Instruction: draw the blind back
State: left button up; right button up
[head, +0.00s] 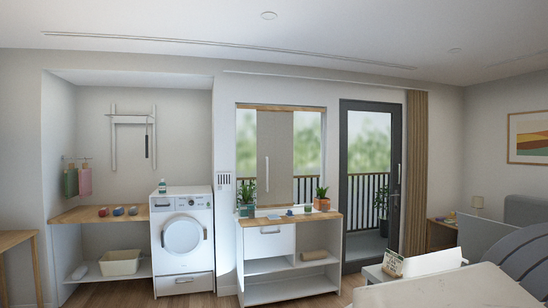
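A flat grey-beige panel, which looks like the blind (275,150), hangs in the window behind the counter. It covers the middle of the opening, with clear glass on both sides of it. A slim white upright handle (267,174) is near its left edge. A wooden rail (285,107) runs along the top of the window. Neither of my grippers shows in the head view.
A white cabinet with a wooden top (296,218) stands below the window, bearing potted plants (322,198) and small items. Right of it are a dark-framed glass door (370,145) and a tan curtain (415,170). A washing machine (182,240) stands left.

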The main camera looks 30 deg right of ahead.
aim_at(275, 128)
jog(key=z, duration=0.2)
jog(key=i, duration=1.55)
jog(key=z, duration=0.5)
jog(key=i, duration=1.9)
jog(key=z, duration=0.15)
jog(key=i, duration=1.9)
jog(key=u, duration=0.05)
